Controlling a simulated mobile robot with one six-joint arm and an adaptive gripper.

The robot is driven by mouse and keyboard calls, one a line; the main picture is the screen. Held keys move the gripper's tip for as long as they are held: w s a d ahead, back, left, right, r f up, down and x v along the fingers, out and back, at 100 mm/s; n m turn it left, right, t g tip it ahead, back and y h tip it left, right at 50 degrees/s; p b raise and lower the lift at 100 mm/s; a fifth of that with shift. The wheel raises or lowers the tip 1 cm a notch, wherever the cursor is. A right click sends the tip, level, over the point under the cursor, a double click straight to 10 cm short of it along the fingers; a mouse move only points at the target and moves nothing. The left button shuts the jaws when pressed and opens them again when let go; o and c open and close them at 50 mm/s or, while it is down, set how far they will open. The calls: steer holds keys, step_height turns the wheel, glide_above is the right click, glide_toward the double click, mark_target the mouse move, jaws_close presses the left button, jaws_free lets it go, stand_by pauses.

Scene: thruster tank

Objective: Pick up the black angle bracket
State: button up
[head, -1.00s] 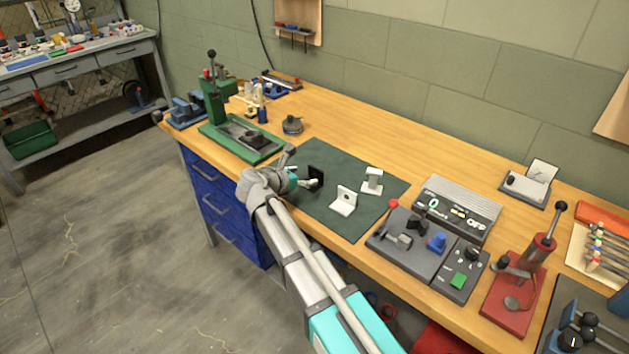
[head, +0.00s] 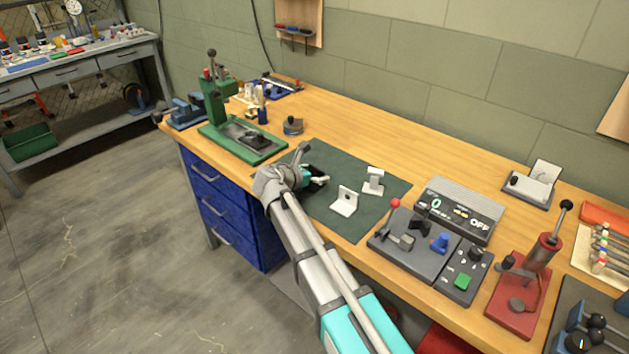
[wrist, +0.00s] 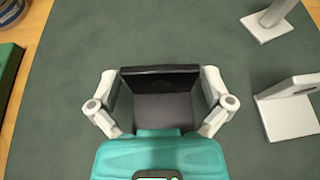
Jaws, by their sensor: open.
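The black angle bracket (wrist: 162,88) lies on the dark green mat (wrist: 130,30). In the wrist view it sits between the two fingers of my gripper (wrist: 160,98), with one finger on its left and one on its right. The fingers are spread; whether either touches the bracket is hard to tell. In the head view my gripper (head: 318,179) is low over the mat's left part, and the bracket (head: 317,187) is mostly hidden behind it.
A white angle bracket (head: 345,201) and a white post-like part (head: 373,181) stand on the mat to the right. A green press (head: 240,135) stands at the left. The mat beyond the bracket is clear.

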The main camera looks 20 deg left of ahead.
stand_by(0.5)
steer(key=c, duration=0.9)
steer(key=shift+r, duration=0.15)
step_height(320, 180, up, 3)
steer(key=p, duration=0.3)
steer(key=s+a+r+p, duration=0.3)
steer(key=s+r+p, duration=0.6)
steer(key=s, duration=0.4)
steer(key=shift+s+r+p, duration=0.35)
steer(key=shift+r+p, duration=0.05)
steer(key=shift+p, duration=0.15)
